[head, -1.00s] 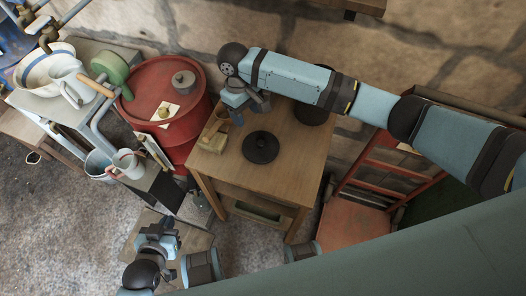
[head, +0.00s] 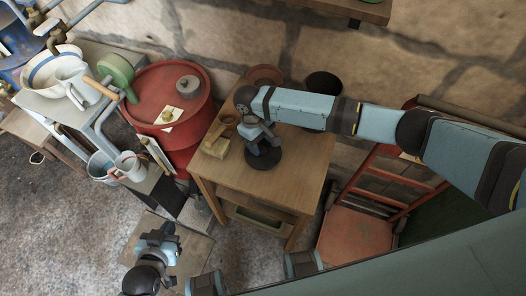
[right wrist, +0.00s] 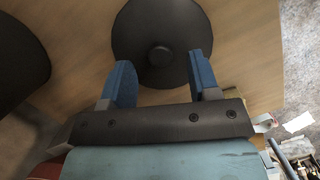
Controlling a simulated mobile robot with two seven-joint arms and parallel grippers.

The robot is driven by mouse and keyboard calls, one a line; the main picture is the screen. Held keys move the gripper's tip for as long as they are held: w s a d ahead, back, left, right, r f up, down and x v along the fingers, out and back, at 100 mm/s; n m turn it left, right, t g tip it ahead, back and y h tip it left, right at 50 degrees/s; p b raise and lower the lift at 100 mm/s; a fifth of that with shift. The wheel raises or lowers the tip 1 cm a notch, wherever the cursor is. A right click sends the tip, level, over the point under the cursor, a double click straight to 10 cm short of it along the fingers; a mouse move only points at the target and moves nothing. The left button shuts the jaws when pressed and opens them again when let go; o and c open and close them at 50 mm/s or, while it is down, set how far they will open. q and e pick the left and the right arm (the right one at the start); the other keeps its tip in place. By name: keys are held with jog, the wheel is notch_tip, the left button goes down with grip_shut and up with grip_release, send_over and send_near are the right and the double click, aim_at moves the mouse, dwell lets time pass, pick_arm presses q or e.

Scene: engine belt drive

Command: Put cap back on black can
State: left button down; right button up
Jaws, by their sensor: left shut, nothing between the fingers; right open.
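The black cap, a round lid with a centre knob, lies on the wooden table; it shows in the head view (head: 274,164) and in the right wrist view (right wrist: 160,22). My right gripper (head: 262,148) is open above it, covering part of it in the head view. In the right wrist view its blue fingers (right wrist: 160,68) stand either side of the knob, apart from it. The open black can (head: 324,82) stands at the back of the table, partly behind my right arm; its dark round shape (right wrist: 20,62) is at the left in the right wrist view. My left gripper (head: 166,234) is shut and empty, low at left.
The wooden table (head: 300,170) also holds a sponge-like block (head: 216,148) at its left edge and a reddish round plate (head: 265,75) at the back. A red drum (head: 165,85) stands to the left, a red hand truck (head: 357,228) to the right. The table's front right is clear.

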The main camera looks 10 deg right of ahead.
aim_at(262, 148)
jog(key=shift+x, duration=1.15)
grip_shut()
jog(key=shift+r, duration=0.15)
notch_tip(262, 148, up, 20)
jog(key=p, duration=0.1)
